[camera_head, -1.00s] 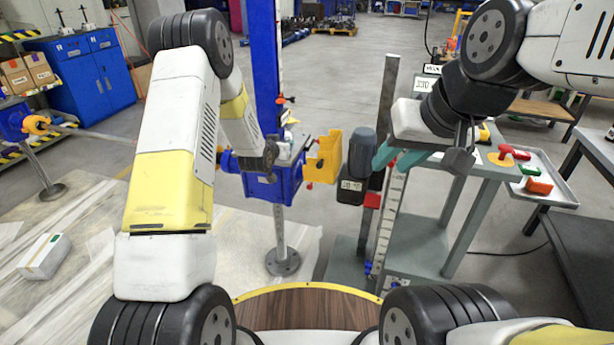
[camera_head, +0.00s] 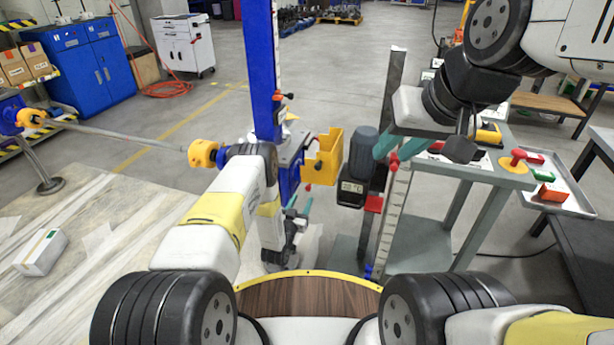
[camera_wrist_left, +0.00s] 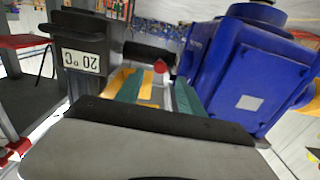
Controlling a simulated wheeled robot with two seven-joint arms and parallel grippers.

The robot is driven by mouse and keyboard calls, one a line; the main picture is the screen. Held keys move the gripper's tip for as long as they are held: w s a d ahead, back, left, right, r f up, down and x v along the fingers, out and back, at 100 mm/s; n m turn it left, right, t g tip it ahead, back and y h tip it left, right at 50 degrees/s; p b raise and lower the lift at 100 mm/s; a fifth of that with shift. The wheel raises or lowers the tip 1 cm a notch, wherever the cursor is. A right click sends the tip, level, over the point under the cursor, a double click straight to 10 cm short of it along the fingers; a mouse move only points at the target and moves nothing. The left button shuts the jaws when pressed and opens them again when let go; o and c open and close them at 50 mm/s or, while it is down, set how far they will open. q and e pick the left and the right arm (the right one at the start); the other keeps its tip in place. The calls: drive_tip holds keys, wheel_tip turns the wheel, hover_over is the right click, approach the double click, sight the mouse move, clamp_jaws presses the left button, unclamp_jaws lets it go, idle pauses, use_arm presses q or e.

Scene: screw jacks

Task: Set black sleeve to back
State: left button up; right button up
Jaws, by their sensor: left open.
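In the left wrist view a short black cylinder (camera_wrist_left: 150,53), which looks like the black sleeve, lies crosswise beyond my fingers. A red knob (camera_wrist_left: 160,67) shows in front of it, between the fingers in the picture. I cannot make out the sleeve in the head view. My left gripper (camera_head: 298,208) is open and empty, low in front of the blue column unit; its teal fingers also show in the left wrist view (camera_wrist_left: 158,88). My right gripper (camera_head: 390,157) has its teal fingers apart beside the grey motor, near a red knob on the scaled post.
A blue housing (camera_wrist_left: 245,75) stands close on the right of my left fingers. A black 20°C display box (camera_wrist_left: 85,45) is on the left. A yellow box (camera_head: 323,158) stands beside the blue column (camera_head: 262,70). A tray (camera_head: 570,195) is at the right.

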sight(307, 190)
use_arm(q)
drive_tip(key=x, duration=0.6)
clamp_jaws()
idle(1.3)
